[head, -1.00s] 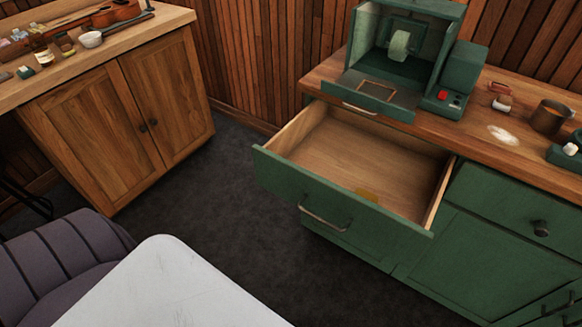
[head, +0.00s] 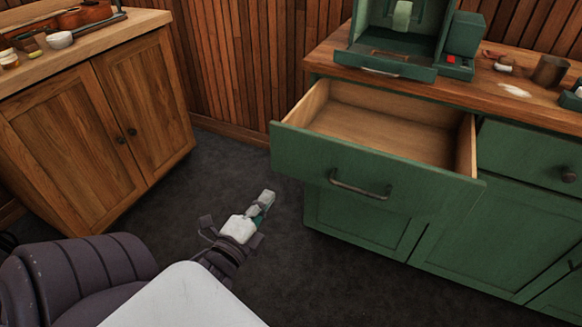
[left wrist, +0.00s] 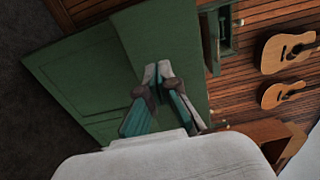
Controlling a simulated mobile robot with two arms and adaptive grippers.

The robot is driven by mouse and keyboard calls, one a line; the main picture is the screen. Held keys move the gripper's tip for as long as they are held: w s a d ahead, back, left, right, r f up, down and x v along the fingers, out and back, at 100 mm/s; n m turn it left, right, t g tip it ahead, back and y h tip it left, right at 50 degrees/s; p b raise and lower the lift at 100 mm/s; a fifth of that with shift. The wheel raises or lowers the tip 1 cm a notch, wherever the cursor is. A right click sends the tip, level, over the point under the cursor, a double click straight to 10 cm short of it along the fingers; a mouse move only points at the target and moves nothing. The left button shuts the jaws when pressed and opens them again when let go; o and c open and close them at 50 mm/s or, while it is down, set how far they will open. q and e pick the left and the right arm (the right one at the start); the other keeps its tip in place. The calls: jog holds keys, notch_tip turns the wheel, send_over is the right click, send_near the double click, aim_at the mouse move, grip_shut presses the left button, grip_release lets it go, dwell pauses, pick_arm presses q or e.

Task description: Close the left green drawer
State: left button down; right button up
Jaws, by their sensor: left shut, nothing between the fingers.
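The left green drawer (head: 315,152) stands pulled out from the green cabinet, with its wooden inside showing in the head view. A dark metal bar handle (head: 360,188) is on its front. My left gripper (head: 267,197) is shut and empty, low in front of the drawer and to its left, apart from it in the head view. In the left wrist view, its closed fingers (left wrist: 157,72) point toward green cabinetwork (left wrist: 155,35). The handle cannot be made out there. My right gripper is in neither view.
The green cabinet's wooden top (head: 480,98) carries a green machine (head: 455,68) and a dark cup (head: 549,71). A wooden cabinet (head: 95,120) stands at the left. Dark floor (head: 225,165) lies open between them. Guitars (left wrist: 285,52) hang on the wall in the left wrist view.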

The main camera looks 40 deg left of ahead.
aim_at(296, 158)
pick_arm(q)
jog(key=x, duration=1.1)
jog(key=shift+w, duration=0.25)
jog(key=shift+w+a, duration=0.15)
jog(key=shift+w, duration=0.55)
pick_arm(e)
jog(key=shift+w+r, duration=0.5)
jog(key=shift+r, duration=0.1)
pick_arm(q)
jog(key=shift+w, duration=0.1)
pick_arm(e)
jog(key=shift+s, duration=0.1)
